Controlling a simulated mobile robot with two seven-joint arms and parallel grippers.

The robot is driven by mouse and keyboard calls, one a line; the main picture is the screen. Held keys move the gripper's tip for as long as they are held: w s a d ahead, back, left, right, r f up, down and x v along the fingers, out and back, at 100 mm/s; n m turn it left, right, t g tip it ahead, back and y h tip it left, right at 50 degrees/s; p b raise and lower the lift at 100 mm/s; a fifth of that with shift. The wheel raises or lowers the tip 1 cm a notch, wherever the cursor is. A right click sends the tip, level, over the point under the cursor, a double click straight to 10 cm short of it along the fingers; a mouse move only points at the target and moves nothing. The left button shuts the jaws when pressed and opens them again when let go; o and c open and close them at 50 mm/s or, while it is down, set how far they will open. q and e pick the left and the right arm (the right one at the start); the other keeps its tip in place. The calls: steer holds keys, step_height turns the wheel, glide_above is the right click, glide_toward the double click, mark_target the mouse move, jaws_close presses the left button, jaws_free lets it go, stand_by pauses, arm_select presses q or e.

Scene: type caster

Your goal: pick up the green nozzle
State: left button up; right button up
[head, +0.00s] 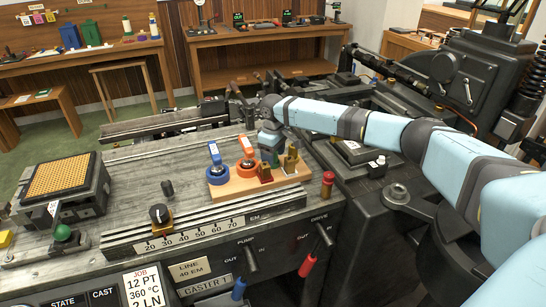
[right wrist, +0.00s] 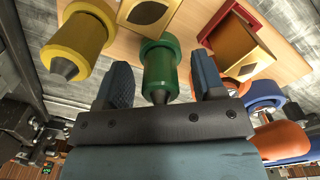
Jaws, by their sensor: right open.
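The green nozzle (right wrist: 160,62) stands on the light wooden board (right wrist: 212,22) in the right wrist view. It has a wide flange and a dark tapered tip. My right gripper (right wrist: 162,88) is open, with one dark finger on each side of the nozzle and a gap to both. In the head view my right gripper (head: 270,138) is over the wooden board (head: 226,189), and only a little of the green nozzle (head: 276,160) shows below it. My left gripper is not in view.
A yellow nozzle (right wrist: 82,42) and a gold block (right wrist: 150,12) are close by. Another gold block (right wrist: 240,52) sits by a red piece. Orange-handled (head: 246,148) and blue-handled (head: 215,155) tools stand left of the gripper on the board.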

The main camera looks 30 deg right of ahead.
steer(key=shift+f, duration=0.3)
steer(key=c, duration=1)
steer(key=shift+r, duration=0.1)
step_height(320, 180, up, 20)
